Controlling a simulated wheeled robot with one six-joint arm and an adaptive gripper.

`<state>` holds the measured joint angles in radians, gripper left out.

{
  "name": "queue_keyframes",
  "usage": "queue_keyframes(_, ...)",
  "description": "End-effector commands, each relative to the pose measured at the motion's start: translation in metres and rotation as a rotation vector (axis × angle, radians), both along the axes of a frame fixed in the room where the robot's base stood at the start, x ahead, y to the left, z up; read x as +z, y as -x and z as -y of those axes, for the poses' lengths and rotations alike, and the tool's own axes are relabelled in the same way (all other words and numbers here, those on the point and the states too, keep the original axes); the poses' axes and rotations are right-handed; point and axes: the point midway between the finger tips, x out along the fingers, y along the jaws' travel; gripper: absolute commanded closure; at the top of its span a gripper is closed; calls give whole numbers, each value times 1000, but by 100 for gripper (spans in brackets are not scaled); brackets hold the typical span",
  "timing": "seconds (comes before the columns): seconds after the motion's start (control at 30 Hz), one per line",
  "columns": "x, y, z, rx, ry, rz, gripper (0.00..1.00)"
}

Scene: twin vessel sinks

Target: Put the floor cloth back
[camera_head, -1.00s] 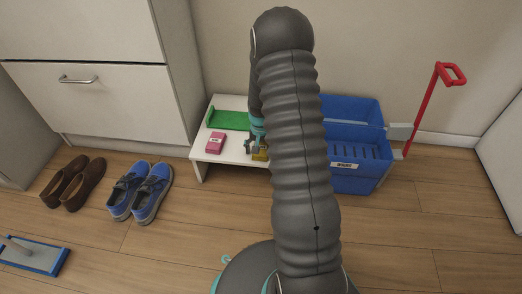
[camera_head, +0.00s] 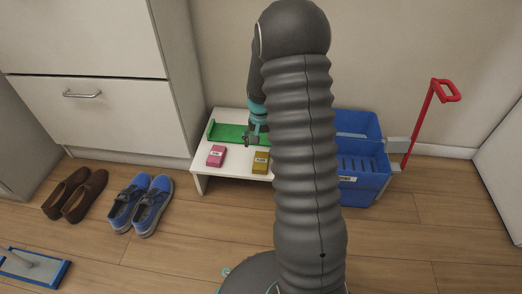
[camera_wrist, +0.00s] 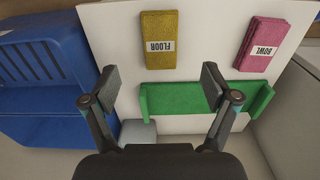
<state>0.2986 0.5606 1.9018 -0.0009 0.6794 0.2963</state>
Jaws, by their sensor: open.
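The floor cloth is a folded yellow cloth labelled FLOOR (camera_wrist: 161,40). It lies flat on a low white bench and also shows in the head view (camera_head: 261,161). A green holder (camera_wrist: 200,100) with raised ends stands along the bench's back edge; its left part shows in the head view (camera_head: 226,132). My gripper (camera_wrist: 157,84) is open and empty, over the bench near the green holder, apart from the yellow cloth. In the head view my gripper (camera_head: 254,139) is above the bench, and my arm hides the bench's right part.
A pink cloth labelled BOWL (camera_wrist: 262,42) lies on the white bench (camera_head: 232,171), left of the yellow one in the head view. A blue mop bucket (camera_head: 362,165) with a red handle (camera_head: 428,115) stands right. Shoes (camera_head: 141,203) and a flat mop (camera_head: 36,268) are on the floor.

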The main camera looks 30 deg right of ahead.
Motion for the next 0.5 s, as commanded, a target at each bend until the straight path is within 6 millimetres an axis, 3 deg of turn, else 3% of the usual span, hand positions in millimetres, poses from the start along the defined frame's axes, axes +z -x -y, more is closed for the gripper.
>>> queue_keyframes(0.17, 16, 1, -2, 6, 2, 6, 14)
queue_keyframes(0.27, 36, 4, -9, 27, 8, 26, 14)
queue_keyframes(0.5, 118, 33, -45, 133, 34, 111, 14)
